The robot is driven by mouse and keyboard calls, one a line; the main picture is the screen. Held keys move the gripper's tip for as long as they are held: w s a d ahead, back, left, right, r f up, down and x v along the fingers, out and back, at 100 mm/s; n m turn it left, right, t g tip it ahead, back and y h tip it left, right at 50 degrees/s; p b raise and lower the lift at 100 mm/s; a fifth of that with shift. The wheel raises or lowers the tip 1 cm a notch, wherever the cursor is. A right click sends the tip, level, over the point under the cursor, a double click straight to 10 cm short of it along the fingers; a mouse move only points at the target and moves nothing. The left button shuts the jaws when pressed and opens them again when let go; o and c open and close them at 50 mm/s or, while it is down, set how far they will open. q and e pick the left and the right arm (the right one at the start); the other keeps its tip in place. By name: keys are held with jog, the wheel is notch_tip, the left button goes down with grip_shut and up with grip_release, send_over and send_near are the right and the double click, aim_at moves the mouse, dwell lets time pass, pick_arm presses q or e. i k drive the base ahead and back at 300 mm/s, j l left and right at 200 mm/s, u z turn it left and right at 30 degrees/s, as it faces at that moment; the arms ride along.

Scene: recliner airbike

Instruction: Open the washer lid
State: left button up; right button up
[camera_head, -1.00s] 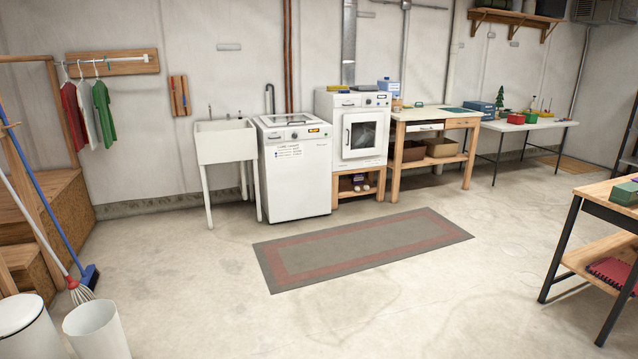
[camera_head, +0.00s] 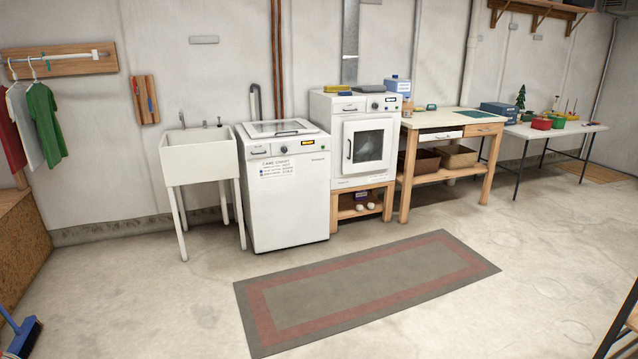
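The washer (camera_head: 288,205) is a white top-loading machine against the back wall, between a sink and a front-door dryer. Its lid (camera_head: 281,129) lies closed on top, with a pale framed panel and a dark handle mark near the front edge. A control strip with a yellow-lettered display runs along the top front. Neither of my grippers is in view.
The white sink (camera_head: 199,155) stands close on the washer's left. The dryer (camera_head: 357,142) stands on its right on a wooden stand. A grey and red rug (camera_head: 365,288) lies flat on the floor in front. A broom head (camera_head: 22,335) is at lower left.

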aim_at(253, 133)
jog(key=i, duration=3.65)
jog(key=i+z, duration=0.1)
jog(key=i, duration=0.4)
jog(key=i+j+z, duration=0.1)
jog(key=i, duration=0.4)
jog(key=i+j+z, duration=0.15)
jog(key=i, duration=0.35)
